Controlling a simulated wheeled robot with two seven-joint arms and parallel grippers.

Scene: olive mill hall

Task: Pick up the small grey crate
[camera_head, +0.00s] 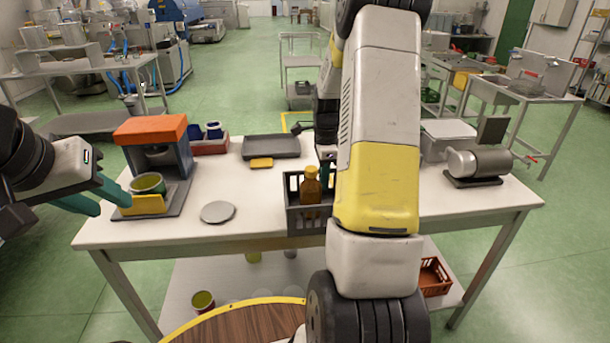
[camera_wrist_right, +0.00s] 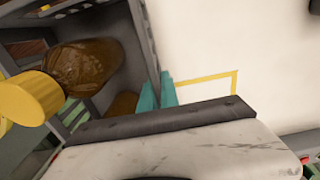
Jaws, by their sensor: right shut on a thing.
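The small grey crate (camera_head: 308,222) is at the front edge of the table and holds a brown bottle (camera_head: 311,190) with a yellow cap. In the right wrist view the crate (camera_wrist_right: 143,40) shows at the upper left, with the bottle (camera_wrist_right: 85,65) inside it. My right gripper (camera_wrist_right: 160,90) has its teal fingers closed on the crate's wall; in the head view my right arm hides most of it and the crate's right side. I cannot tell whether the crate touches the table. My left gripper (camera_head: 113,206) is open and empty at the table's left, near the orange-topped press.
The orange-topped press (camera_head: 150,130) with a green-rimmed bowl (camera_head: 148,184) stands at the left. A grey disc (camera_head: 218,212) and a dark tray (camera_head: 271,146) lie on the white table (camera_head: 250,188). A grey motor-like machine (camera_head: 480,163) stands at the right.

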